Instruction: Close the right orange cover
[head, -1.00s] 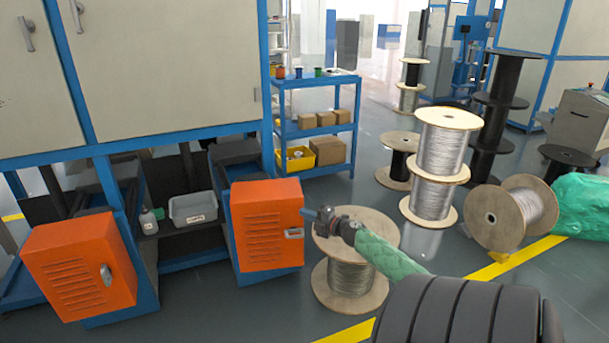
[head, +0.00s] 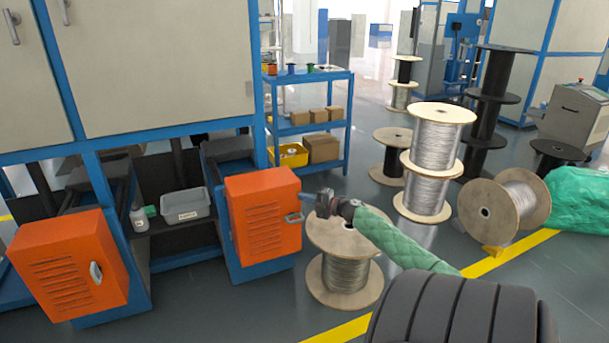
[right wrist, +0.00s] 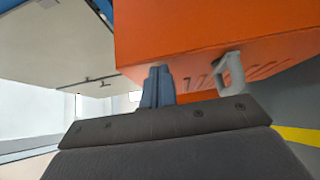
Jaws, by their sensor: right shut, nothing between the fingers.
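The right orange cover (head: 262,220) is a vented box-like door at the front of the blue-framed machine. I cannot tell whether a gap remains behind it. My right gripper (head: 292,217) overlaps the cover's right edge near its grey handle. In the right wrist view, the blue fingers (right wrist: 157,87) are together and empty, close to a corner of the orange cover (right wrist: 190,40). The grey handle (right wrist: 230,75) is to their right, apart from them. Contact with the cover is unclear. My left gripper is not in view.
Another orange cover (head: 70,265) is at the left. A grey bin (head: 185,206) and a bottle (head: 139,218) sit between the covers. A wire spool (head: 345,270) stands under my right forearm, with further spools (head: 438,140) behind. A blue shelf (head: 320,125) stands at the back.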

